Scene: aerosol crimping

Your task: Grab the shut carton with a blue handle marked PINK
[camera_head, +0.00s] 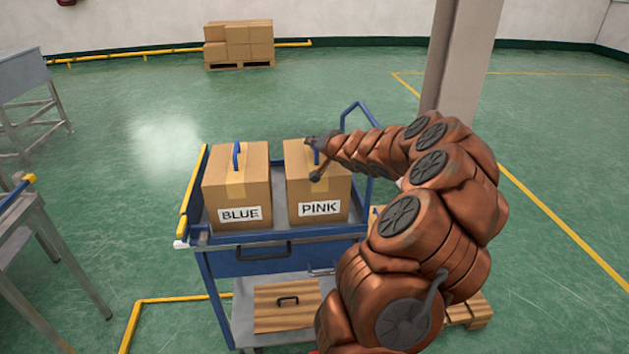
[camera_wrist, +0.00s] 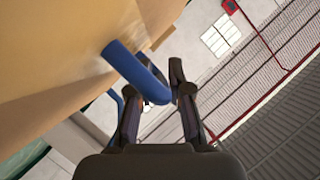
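The carton marked PINK (camera_head: 318,190) is a shut brown box with a tape strip and a white label. It stands on the right of the blue cart's top. Its blue handle (camera_wrist: 138,72) rises from the lid in the wrist view. My gripper (camera_head: 318,158) is at the top of this carton and covers most of the handle in the head view. In the wrist view my gripper (camera_wrist: 163,75) has its fingers apart, with the handle's bend between them. I see a gap beside the left finger; the handle hides part of that finger.
A shut carton marked BLUE (camera_head: 238,190), also blue-handled, stands just left on the same cart (camera_head: 265,262). A wooden box (camera_head: 287,306) sits on the lower shelf. A pillar (camera_head: 461,60) stands behind my arm. Grey metal tables (camera_head: 30,232) are at the left.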

